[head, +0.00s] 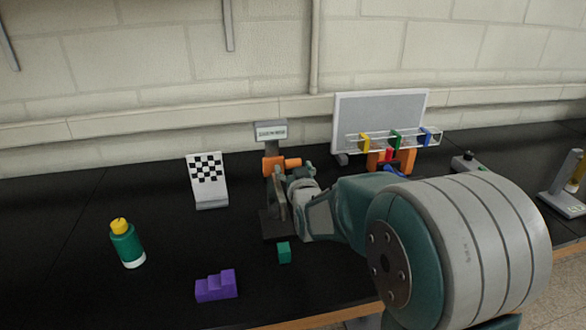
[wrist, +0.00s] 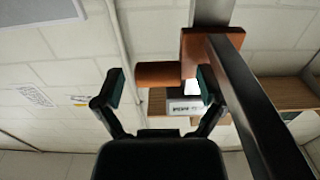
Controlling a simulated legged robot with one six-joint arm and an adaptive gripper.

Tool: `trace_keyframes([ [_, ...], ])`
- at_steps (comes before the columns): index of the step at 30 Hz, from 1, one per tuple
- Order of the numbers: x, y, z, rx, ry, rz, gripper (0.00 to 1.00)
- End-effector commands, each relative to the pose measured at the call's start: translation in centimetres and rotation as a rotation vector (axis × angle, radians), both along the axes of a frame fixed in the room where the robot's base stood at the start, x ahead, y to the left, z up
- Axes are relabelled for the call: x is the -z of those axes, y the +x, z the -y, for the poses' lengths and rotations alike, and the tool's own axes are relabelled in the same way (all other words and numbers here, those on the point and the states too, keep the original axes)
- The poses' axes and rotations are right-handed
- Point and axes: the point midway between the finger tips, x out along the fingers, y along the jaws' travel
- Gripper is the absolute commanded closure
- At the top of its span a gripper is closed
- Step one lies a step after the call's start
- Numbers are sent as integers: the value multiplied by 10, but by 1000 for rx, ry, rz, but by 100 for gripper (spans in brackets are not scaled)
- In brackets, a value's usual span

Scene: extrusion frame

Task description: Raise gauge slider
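The gauge stands in the middle of the table in the head view, with a grey plate (head: 271,130) on top and a dark base (head: 272,228). Its orange slider (head: 273,163) is high on the post, just below the plate, with a round knob (head: 292,162) pointing right. In the wrist view the slider block (wrist: 200,48) wraps the rail and its knob (wrist: 158,74) points left. My gripper (wrist: 161,86) is open, with the knob lying across the gap between its fingers. I cannot tell whether a finger touches it. In the head view my arm hides part of the post.
A green bottle (head: 127,245), a checkered board (head: 207,180), a purple stepped block (head: 216,286) and a green cube (head: 284,252) stand on the black table. A panel (head: 381,112) with a clear rail of coloured blocks is at the back right. The left table area is mostly free.

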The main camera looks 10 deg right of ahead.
Motion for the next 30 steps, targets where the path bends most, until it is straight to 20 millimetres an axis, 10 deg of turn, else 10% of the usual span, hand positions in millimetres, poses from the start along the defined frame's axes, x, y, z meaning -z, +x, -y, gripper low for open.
trace_keyframes([
  [8,0,-7,0,0,0,-1,9],
  [30,2,-118,-1,0,-1,-1,9],
])
